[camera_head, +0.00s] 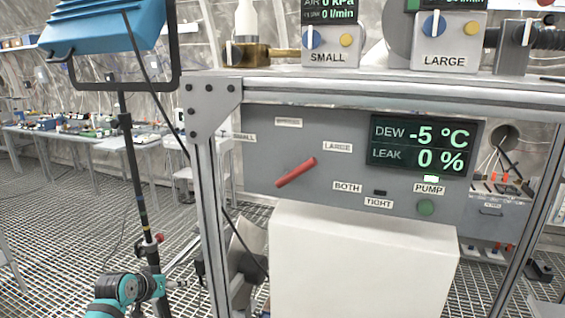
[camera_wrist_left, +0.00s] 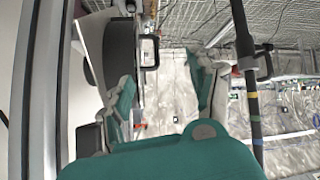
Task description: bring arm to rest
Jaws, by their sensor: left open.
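My left arm (camera_head: 128,290), teal and dark, comes in low at the lower left of the head view, beside the lamp stand. In the left wrist view my left gripper (camera_wrist_left: 163,88) has its two teal fingers apart, with nothing between them. I cannot make out the fingertips in the head view. My right gripper is in neither view.
The black lamp stand (camera_head: 140,190) rises close to my left arm and shows in the wrist view (camera_wrist_left: 246,75). A metal frame post (camera_head: 207,190) stands right of it. A grey panel (camera_head: 262,150) with a red lever (camera_head: 296,172) sits above a white box (camera_head: 362,265). Workbenches (camera_head: 95,142) stand farther back.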

